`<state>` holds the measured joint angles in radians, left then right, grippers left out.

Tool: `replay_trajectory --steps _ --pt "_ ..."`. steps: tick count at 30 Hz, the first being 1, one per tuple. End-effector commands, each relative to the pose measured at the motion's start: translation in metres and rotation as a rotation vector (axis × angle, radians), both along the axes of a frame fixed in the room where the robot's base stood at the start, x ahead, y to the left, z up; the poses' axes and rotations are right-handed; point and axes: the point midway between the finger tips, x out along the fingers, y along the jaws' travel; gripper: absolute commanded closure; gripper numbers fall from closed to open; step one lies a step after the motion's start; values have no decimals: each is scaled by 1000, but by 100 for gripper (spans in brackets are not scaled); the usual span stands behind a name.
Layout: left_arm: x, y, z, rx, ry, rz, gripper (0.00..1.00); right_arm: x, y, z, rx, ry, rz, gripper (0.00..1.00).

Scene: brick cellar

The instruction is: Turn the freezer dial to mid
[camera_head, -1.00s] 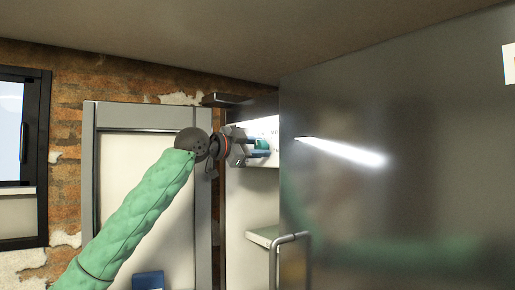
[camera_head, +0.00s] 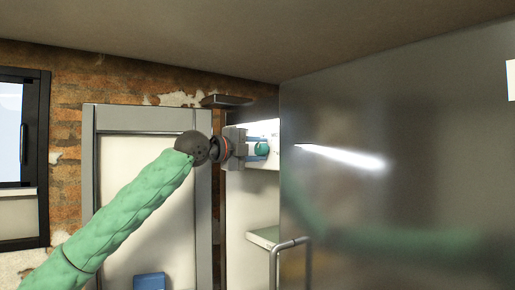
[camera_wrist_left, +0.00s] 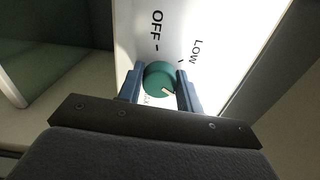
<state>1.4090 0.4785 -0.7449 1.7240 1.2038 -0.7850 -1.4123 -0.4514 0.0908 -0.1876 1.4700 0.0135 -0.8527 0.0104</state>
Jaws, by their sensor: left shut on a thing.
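The freezer dial (camera_wrist_left: 157,76) is a round green knob with a pale pointer mark, on a white panel (camera_wrist_left: 205,30) printed OFF and LOW. Part of another label shows below the knob, mostly hidden. In the wrist view the pale mark points to the lower right, away from OFF and not at LOW. My left gripper (camera_wrist_left: 159,82) has its blue fingers shut on the dial, one on each side. In the head view the left gripper (camera_head: 260,149) reaches the dial (camera_head: 262,149) from the left. My right gripper is not in view.
A large glossy grey panel (camera_head: 400,150) fills the right side, close to the dial. A shelf (camera_head: 262,236) with a metal rail (camera_head: 290,241) sits below. A grey-framed door (camera_head: 140,190) and brick wall (camera_head: 110,80) stand behind my left arm.

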Motion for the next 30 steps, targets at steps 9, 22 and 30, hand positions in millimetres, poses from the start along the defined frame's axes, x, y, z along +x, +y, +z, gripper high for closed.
replay_trajectory --steps 9,22,30 --pt "0 0 -1 51 -69 -1 87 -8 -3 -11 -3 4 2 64" --pt "0 -1 -1 58 -76 -1 87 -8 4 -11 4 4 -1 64" --pt "0 0 -1 57 -76 -1 43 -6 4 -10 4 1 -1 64"
